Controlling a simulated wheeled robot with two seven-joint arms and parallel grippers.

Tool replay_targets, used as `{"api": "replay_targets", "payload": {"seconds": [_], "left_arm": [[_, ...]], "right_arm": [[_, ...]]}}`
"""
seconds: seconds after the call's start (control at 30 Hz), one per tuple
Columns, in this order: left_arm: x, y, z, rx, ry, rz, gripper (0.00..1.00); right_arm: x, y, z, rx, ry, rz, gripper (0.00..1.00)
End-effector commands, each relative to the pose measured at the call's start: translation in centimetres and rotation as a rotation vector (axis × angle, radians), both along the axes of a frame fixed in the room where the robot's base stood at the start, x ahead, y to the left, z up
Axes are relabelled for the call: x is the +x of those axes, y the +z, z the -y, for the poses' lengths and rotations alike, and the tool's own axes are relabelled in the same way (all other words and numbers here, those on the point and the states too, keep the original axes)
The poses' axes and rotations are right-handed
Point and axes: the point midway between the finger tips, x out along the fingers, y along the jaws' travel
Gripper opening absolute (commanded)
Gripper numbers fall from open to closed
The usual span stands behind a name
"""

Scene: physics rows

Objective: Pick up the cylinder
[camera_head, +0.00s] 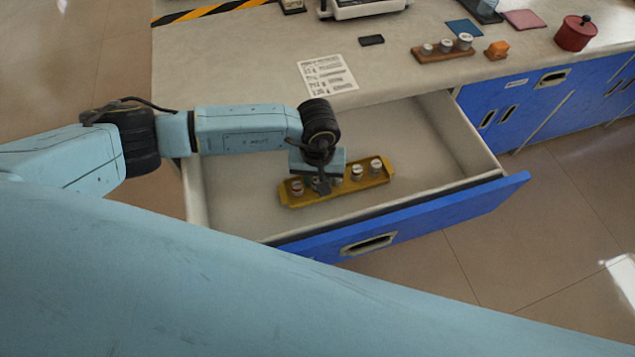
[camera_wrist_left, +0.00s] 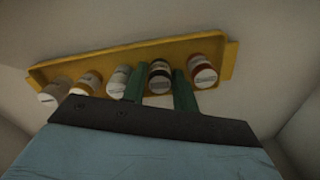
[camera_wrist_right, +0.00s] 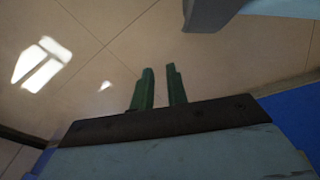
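Several small white-capped cylinders stand in a row in a yellow tray (camera_head: 350,188) inside the open drawer. My left gripper (camera_head: 323,188) reaches down over the tray from above. In the left wrist view its two green fingers (camera_wrist_left: 160,85) lie on either side of a brown cylinder (camera_wrist_left: 160,76), second from the right; a slim gap seems to show beside it. A reddish-brown cylinder (camera_wrist_left: 204,72) stands to its right, and a white one (camera_wrist_left: 118,82) to its left. My right gripper (camera_wrist_right: 160,82) is empty above the floor, its fingers apart.
The drawer's blue front (camera_head: 420,218) and pale side walls surround the tray. On the counter are a printed sheet (camera_head: 327,75), a black block (camera_head: 372,40), a brown rack with white-capped containers (camera_head: 440,54), an orange block (camera_head: 497,50) and a red pot (camera_head: 575,35).

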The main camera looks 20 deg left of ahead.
Motion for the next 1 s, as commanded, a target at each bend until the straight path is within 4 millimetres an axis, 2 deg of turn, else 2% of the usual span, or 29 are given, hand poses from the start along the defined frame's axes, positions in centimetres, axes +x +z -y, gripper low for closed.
{"api": "replay_targets", "payload": {"seconds": [0.17, 0.37, 0.67, 0.77, 1.0], "left_arm": [[0.0, 0.1, 0.0, -0.001, 0.000, 0.000, 0.27], [0.0, 0.1, 0.0, -0.001, 0.000, 0.000, 0.01], [0.1, 0.4, 0.0, -0.002, 0.000, 0.001, 0.00], [0.1, 1.5, 0.0, -0.002, -0.001, 0.004, 0.00], [0.2, 6.2, 0.0, -0.002, -0.001, 0.005, 0.00]], "right_arm": [[0.0, 0.0, 0.0, 0.000, 0.000, -0.001, 0.15], [0.0, 0.0, 0.0, 0.000, 0.000, 0.000, 0.15], [0.0, 0.1, 0.0, 0.000, 0.001, 0.002, 0.15], [-0.5, -0.2, 0.1, -0.001, 0.003, -0.003, 0.15], [-3.3, -1.8, 0.5, -0.001, 0.012, -0.028, 0.15]]}}
